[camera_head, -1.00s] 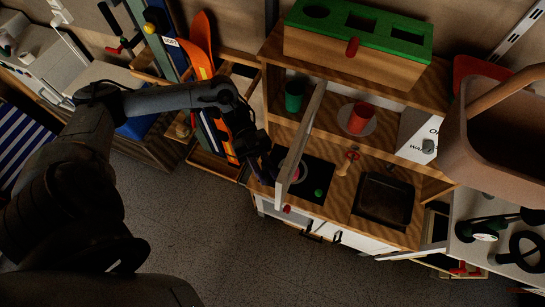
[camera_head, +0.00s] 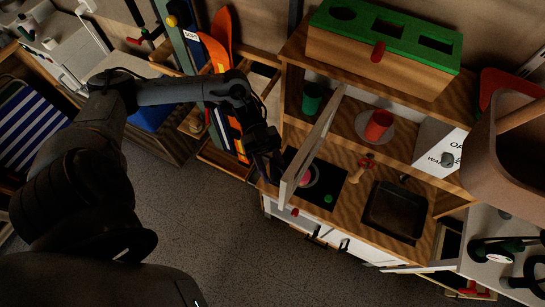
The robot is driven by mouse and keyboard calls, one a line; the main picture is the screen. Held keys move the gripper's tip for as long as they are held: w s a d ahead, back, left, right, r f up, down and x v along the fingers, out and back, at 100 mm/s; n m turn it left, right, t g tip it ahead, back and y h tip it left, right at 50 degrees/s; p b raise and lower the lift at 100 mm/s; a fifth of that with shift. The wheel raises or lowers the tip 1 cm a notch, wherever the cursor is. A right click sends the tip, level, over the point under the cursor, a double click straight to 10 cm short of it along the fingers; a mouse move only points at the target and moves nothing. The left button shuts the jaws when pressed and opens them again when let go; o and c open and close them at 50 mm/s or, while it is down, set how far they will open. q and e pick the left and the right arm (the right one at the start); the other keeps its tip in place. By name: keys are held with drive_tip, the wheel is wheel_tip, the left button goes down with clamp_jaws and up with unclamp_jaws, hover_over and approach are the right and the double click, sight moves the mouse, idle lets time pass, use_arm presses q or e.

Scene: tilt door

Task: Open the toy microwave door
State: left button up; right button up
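The toy microwave door (camera_head: 312,150) is a pale panel seen nearly edge-on, swung out from the left side of the microwave compartment in the wooden toy kitchen. The compartment stands open to view, with a green cup (camera_head: 312,98) and a red cup (camera_head: 379,124) on a plate inside. My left gripper (camera_head: 272,170) is at the left of the door, close to its outer lower part. It is dark and small, so its finger opening and any contact with the door are unclear. My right gripper is not in view.
A hob with a green knob-like piece (camera_head: 328,198) and a dark sink basin (camera_head: 395,211) lie below the door. A green-topped box (camera_head: 385,40) stands above. Open grey floor (camera_head: 215,235) lies in front.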

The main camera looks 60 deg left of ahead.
use_arm(q)
drive_tip(key=shift+w+a+f+b, duration=0.1)
drive_tip(key=shift+w+a+b, duration=0.05)
drive_tip(key=shift+a+b, duration=0.25)
drive_tip(key=b+v, duration=1)
drive_tip(key=b, duration=0.2)
drive_tip(key=shift+b, duration=0.35)
idle(0.4)
